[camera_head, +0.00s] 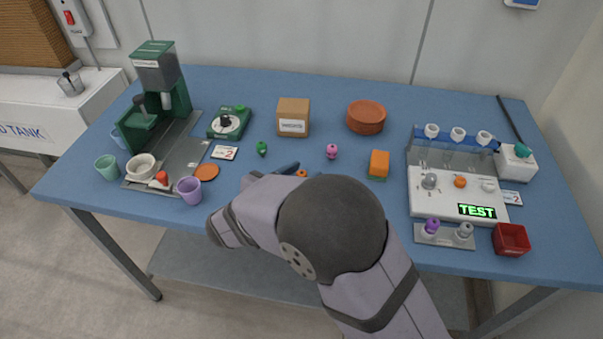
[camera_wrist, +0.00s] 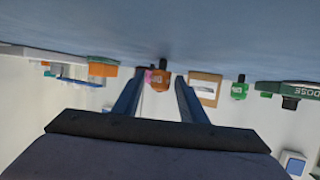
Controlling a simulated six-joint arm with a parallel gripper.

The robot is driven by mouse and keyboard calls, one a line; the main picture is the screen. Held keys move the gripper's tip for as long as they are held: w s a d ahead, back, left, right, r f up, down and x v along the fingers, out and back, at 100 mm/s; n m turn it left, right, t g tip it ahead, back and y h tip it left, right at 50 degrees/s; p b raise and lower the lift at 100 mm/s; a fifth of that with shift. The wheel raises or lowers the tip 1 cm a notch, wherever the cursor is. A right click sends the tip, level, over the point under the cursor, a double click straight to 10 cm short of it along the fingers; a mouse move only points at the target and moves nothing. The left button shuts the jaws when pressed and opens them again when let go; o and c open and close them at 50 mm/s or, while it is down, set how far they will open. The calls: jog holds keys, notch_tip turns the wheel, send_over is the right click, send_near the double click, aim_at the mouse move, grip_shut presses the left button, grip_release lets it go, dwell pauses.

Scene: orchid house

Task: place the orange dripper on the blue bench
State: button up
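The small orange dripper (camera_head: 301,173) is mostly hidden behind my wrist in the head view. In the wrist view, which is upside down, the orange dripper (camera_wrist: 160,80) stands upright on the blue bench (camera_wrist: 220,35), with its dark tip towards the bench side of the picture. My gripper (camera_wrist: 164,88) is open, with its two fingers on either side of the dripper's line and a gap at the right finger. In the head view only a blue finger of my gripper (camera_head: 287,168) shows, low over the blue bench (camera_head: 240,85).
A green dripper (camera_head: 262,148) and a pink dripper (camera_head: 331,151) stand nearby. An orange-and-green block (camera_head: 379,164), a cardboard box (camera_head: 293,117) and a terracotta saucer (camera_head: 366,117) are behind. A test rig (camera_head: 455,205) stands right; a green machine (camera_head: 160,80) stands left.

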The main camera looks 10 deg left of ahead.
jog(key=shift+r+p, duration=0.25)
jog(key=shift+p, duration=0.1)
jog(key=b+v, duration=0.2)
jog(key=v, duration=1)
jog(key=shift+f, duration=0.1)
